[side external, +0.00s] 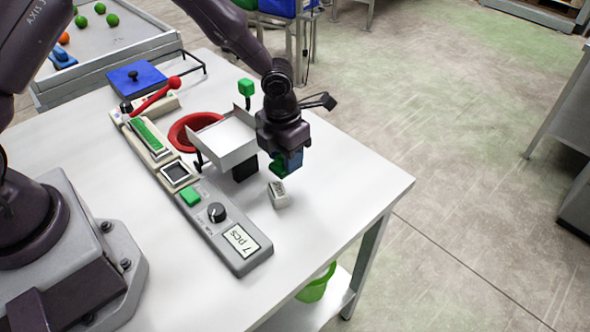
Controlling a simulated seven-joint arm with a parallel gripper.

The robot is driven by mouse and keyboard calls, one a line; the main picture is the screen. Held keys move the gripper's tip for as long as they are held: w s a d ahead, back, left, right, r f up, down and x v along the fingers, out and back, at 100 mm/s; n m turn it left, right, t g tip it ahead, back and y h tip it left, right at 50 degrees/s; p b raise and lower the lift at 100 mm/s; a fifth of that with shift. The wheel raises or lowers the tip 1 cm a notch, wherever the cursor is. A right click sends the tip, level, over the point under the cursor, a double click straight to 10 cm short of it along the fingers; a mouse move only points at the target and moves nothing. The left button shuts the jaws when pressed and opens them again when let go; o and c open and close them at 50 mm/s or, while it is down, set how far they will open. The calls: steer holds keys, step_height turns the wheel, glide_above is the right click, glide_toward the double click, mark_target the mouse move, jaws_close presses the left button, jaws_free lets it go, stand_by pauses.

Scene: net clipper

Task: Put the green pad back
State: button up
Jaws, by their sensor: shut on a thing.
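My gripper (287,165) hangs over the table to the right of the white tray, pointing down. It is shut on a dark green piece, which I take to be the green pad (279,168); only part of it shows between the fingers.
A small pale block (278,194) lies just below my gripper. A blue plate with a knob (136,78) and a red lever (158,95) are farther back. The table's right side (350,185) is clear.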

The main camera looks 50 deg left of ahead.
mark_target(295, 184)
steer(key=w+f, duration=0.2)
steer(key=shift+w+d+f, duration=0.1)
steer(key=shift+d+f, duration=0.1)
steer(key=shift+f, duration=1.65)
steer(key=shift+f, duration=0.15)
steer(key=o, duration=1)
steer(key=shift+o, duration=0.2)
